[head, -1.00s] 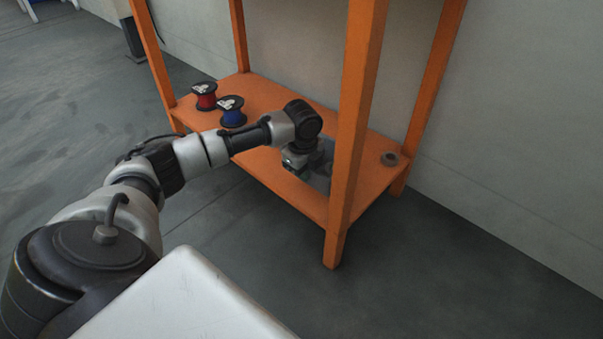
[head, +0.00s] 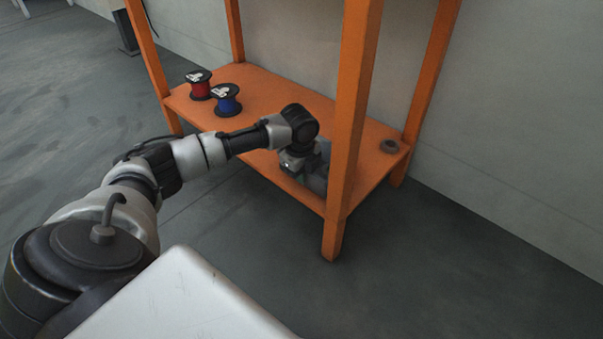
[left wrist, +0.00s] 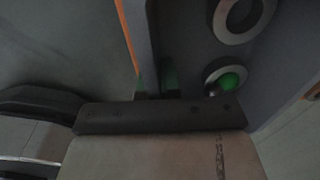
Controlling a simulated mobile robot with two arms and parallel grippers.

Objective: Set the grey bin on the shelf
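The grey bin (head: 317,181) is at the lower deck of the orange shelf (head: 262,89), partly hidden by the front post and my left arm. I cannot tell whether its base touches the deck. My left gripper (head: 297,163) is at the bin's left side. In the left wrist view the grey bin's wall (left wrist: 143,40) runs down between the small dark fingertips (left wrist: 154,84), which look shut on it. Inside the bin are two grey rings (left wrist: 221,76) and a green round piece (left wrist: 230,82). My right gripper is in no view.
A red spool (head: 200,86) and a blue spool (head: 226,101) stand on the deck to the left. The orange front post (head: 350,120) stands close to the bin. Deck between the spools and bin is partly free.

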